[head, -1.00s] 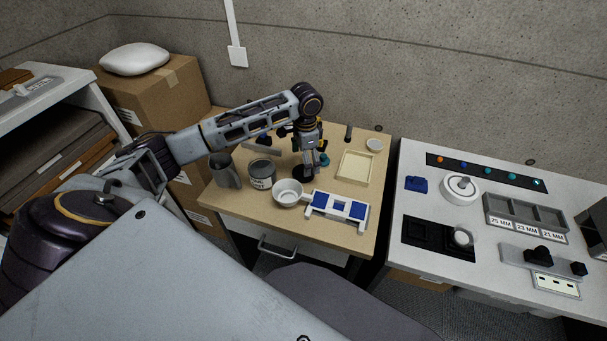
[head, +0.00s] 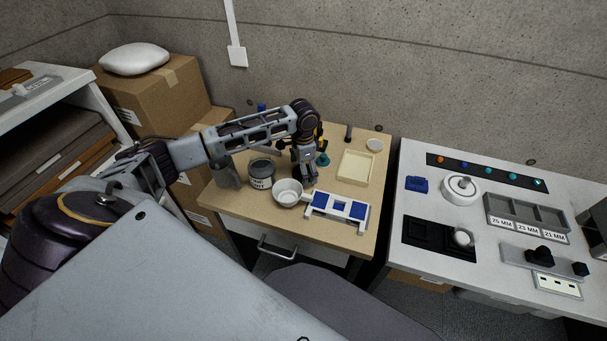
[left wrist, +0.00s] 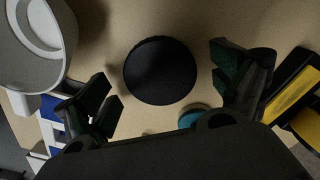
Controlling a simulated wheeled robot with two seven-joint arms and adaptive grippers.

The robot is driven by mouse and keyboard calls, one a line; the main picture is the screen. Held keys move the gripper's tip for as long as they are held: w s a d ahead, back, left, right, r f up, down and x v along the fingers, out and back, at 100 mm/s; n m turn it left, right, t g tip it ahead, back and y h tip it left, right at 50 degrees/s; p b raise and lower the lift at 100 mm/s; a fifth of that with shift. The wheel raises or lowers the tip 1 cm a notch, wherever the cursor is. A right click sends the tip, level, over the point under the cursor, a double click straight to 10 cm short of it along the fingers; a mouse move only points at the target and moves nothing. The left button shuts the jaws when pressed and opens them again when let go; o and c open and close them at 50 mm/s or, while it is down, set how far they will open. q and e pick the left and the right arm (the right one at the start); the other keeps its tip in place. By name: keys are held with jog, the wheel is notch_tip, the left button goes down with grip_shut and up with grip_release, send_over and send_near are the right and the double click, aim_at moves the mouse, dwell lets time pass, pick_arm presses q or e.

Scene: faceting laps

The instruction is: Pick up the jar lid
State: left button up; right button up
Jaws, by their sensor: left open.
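The jar lid (left wrist: 160,70) is a flat black disc lying on the wooden tabletop in the left wrist view. In the head view it is hidden behind my left gripper (head: 306,178). My left gripper also shows in the left wrist view (left wrist: 166,92), open and empty, with one finger on each side of the lid and visible gaps between. The grey jar (head: 262,173) with a label stands to the left of the gripper in the head view. My right gripper is in neither view.
A white bowl (head: 288,192) stands close to the gripper, also in the left wrist view (left wrist: 30,62). A blue-and-white rack (head: 338,208) is in front, a teal object (head: 322,160) beside the gripper, a cream tray (head: 355,167) to the right. A grey mug (head: 228,172) is left.

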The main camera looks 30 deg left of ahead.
pick_arm(q)
jog(key=c, duration=0.8)
jog(key=shift+c, duration=0.2)
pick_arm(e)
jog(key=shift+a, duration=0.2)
pick_arm(q)
jog(key=shift+r, duration=0.2)
